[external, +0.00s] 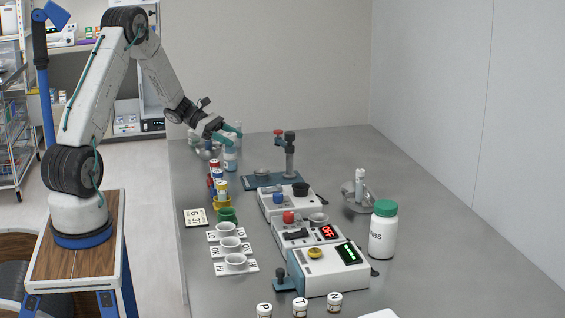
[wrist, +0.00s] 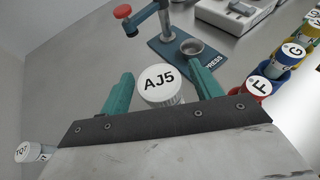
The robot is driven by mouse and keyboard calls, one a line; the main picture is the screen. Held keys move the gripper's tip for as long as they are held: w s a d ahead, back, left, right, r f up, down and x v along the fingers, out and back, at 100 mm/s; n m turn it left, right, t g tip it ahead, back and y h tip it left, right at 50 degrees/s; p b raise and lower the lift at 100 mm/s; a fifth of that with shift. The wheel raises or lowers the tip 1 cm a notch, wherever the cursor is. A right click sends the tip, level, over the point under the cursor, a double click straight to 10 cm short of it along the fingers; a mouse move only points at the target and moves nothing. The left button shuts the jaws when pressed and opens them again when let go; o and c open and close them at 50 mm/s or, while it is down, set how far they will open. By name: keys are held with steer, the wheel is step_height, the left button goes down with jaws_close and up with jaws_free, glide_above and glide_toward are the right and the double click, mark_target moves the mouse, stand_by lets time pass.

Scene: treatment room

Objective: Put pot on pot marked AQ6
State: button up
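My gripper (wrist: 163,90) is open, with its teal fingers on either side of a white-lidded pot marked AJ5 (wrist: 159,78). I cannot tell whether either finger touches it. In the external view my gripper (external: 232,132) is at the far left of the table, above a pale bottle-like pot (external: 231,160). Another white-lidded pot (wrist: 24,151) shows at the lower left of the wrist view; its lettering is too slanted to read surely. I cannot read AQ6 on anything.
A blue press stand (external: 262,182) with a red knob stands right of the gripper. Coloured holders with lidded pots (external: 222,190) stand nearer. White devices (external: 330,278), a metal bowl (external: 361,205) and a green-lidded bottle (external: 383,235) occupy the right. The table's far right is clear.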

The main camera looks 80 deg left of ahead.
steer(key=shift+s+r, duration=0.1)
steer(key=shift+r, duration=0.1)
steer(key=v, duration=1.2)
steer(key=d+r+m+g, duration=0.45)
steer(key=d+m, duration=0.25)
steer(key=d, duration=0.7)
steer(key=d+r+m+g, duration=0.4)
steer(key=d+r+m, duration=0.15)
steer(key=d, duration=0.85)
steer(key=s+d+r+m+g+y, duration=0.2)
steer(key=s+d+m, duration=0.55)
steer(key=d, duration=0.35)
steer(key=s+d+m+y, duration=0.5)
steer(key=s+m, duration=0.4)
steer(key=s, duration=0.2)
steer(key=shift+f+m, duration=0.4)
